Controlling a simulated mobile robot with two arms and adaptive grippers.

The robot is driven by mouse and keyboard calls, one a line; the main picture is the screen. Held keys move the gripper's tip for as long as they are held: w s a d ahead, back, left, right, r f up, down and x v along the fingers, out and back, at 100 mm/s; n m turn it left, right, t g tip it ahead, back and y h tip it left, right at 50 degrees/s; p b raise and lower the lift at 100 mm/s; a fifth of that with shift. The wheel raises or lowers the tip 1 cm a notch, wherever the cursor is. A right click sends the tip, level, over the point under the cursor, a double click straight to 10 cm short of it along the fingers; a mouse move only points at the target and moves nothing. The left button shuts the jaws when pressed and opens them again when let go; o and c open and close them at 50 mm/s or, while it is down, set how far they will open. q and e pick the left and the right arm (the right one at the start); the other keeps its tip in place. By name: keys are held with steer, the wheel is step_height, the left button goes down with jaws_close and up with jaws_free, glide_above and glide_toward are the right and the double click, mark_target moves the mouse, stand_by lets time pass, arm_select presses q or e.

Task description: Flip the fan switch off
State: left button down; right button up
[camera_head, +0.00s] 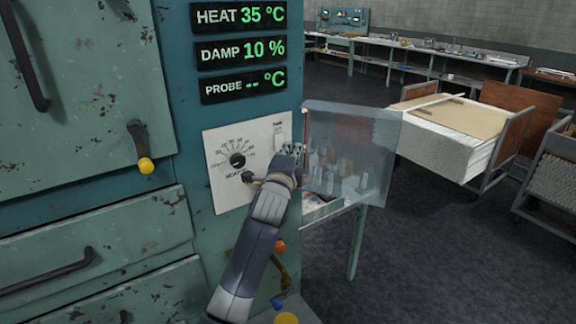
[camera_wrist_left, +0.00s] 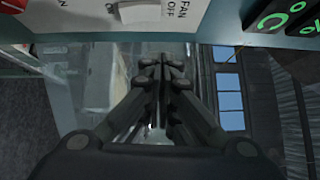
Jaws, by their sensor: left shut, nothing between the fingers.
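The fan switch (camera_head: 279,141) is a white rocker on the right part of a white control panel (camera_head: 219,184) on the teal cabinet. In the left wrist view the switch (camera_wrist_left: 140,13) shows at the top edge, beside the label "FAN OFF"; its upper part is cut off. My left gripper (camera_head: 293,149) is in front of the panel's right edge, just below and right of the switch. In the left wrist view my gripper's fingertips (camera_wrist_left: 162,60) are together and empty, and appear apart from the switch. My right gripper is not in view.
A black dial (camera_head: 238,160) sits left on the panel. Displays above read heat (camera_head: 240,16) 35 °C, damp (camera_head: 243,51) 10 % and probe (camera_head: 244,85) blank. A clear pane (camera_head: 375,150) stands close right of my gripper. A loaded cart (camera_head: 455,135) stands farther right on open floor.

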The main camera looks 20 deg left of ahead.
arm_select(q)
steer(key=s+b, duration=0.2)
steer(key=s, duration=0.5)
steer(key=shift+s+d+r, duration=0.2)
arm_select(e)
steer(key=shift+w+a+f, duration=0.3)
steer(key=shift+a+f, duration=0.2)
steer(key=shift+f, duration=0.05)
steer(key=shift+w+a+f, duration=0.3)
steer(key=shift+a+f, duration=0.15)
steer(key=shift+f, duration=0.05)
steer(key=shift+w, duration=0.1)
